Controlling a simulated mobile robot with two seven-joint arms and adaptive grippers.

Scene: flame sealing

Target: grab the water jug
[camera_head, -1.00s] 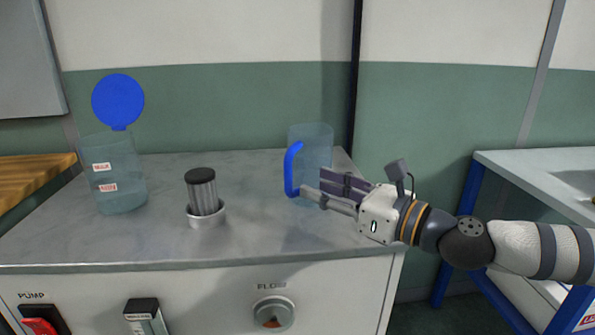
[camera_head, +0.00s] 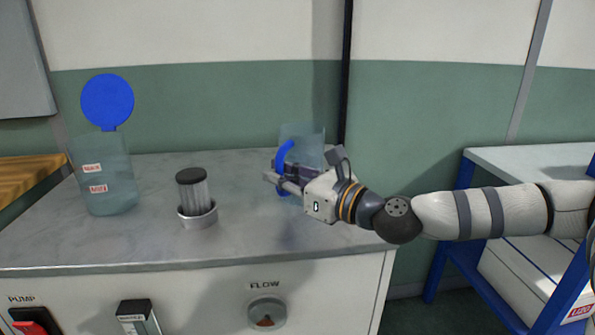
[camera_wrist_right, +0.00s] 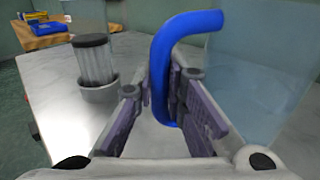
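The clear bluish jug (camera_head: 310,138) stands upright near the counter's back right. Its blue handle (camera_head: 284,153) faces left; in the right wrist view the handle (camera_wrist_right: 164,60) rises between my two fingers. My right gripper (camera_head: 277,181) is at the handle, in front of the jug. In the wrist view this gripper (camera_wrist_right: 160,105) is open, its fingers on either side of the handle. The handle is close to the right finger; I cannot tell if they touch. The fingers partly hide the jug's lower part in the head view. My left gripper is not in view.
The grey counter (camera_head: 120,242) also holds a labelled clear container (camera_head: 110,165) with a round blue top (camera_head: 107,101), and a dark-capped cylinder (camera_head: 193,190) in a metal cup (camera_head: 198,218). A blue-framed bench (camera_head: 463,172) stands at right.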

